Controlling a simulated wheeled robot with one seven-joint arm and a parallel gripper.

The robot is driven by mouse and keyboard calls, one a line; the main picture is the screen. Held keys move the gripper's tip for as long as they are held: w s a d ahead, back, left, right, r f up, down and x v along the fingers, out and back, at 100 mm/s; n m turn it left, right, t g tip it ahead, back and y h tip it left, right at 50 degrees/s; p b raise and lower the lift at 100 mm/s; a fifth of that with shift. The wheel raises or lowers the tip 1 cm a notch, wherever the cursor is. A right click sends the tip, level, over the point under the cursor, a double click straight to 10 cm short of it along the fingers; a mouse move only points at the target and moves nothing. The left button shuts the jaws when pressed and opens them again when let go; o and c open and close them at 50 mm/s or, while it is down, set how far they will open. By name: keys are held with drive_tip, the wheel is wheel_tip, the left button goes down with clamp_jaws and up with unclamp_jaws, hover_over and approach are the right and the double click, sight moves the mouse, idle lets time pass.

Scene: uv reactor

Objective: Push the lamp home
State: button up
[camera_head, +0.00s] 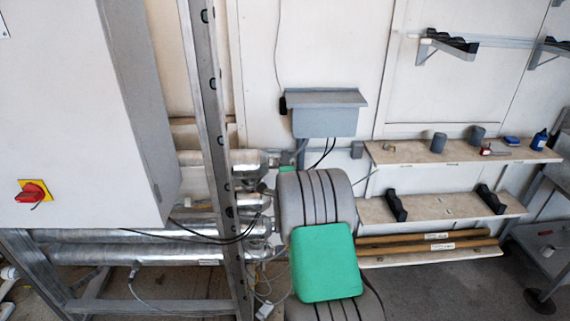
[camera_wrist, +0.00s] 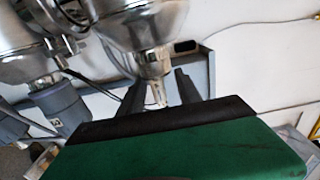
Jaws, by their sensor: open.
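In the wrist view, my gripper (camera_wrist: 160,92) is open, with one dark finger on each side of a pale end piece (camera_wrist: 153,66). This piece sticks out of the end of a shiny steel tube (camera_wrist: 140,22) and looks like the lamp's end. I cannot tell whether either finger touches it. My green and dark gripper body covers the bottom of this view. In the head view, my grey, black-striped arm with its green cover stands in front of the ends of the steel tubes (camera_head: 245,161). My gripper and the lamp's end are hidden there.
A white cabinet (camera_head: 80,110) with a red and yellow switch (camera_head: 33,193) and a metal frame post (camera_head: 215,150) stand left of my arm. A grey box (camera_head: 325,116) hangs on the wall. Shelves (camera_head: 445,207) with small items are at right. Loose cables hang near the tube ends.

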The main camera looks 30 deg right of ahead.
drive_tip(key=shift+s, duration=0.1)
drive_tip(key=s+a+r+n+g+y+p, duration=0.3)
drive_tip(key=s+a+n, duration=0.4)
drive_tip(key=a, duration=0.4)
drive_tip(key=s+a+r+n+g+y+p, duration=0.35)
drive_tip(key=s+a+n, duration=0.3)
drive_tip(key=a, duration=0.55)
drive_tip(key=s+a+n+g+y+p, duration=0.1)
drive_tip(key=s+a+n+g, duration=0.1)
drive_tip(key=s+a+n, duration=0.3)
drive_tip(key=s+a+n+g+y+p, duration=0.1)
drive_tip(key=s+a+n+g, duration=0.2)
drive_tip(key=s, duration=1)
drive_tip(key=a+r+n, duration=0.1)
drive_tip(key=a+n, duration=0.1)
drive_tip(key=n, duration=0.1)
drive_tip(key=shift+s+a+g+y, duration=0.25)
drive_tip(key=shift+a+g+y, duration=0.05)
drive_tip(key=shift+g+y, duration=0.05)
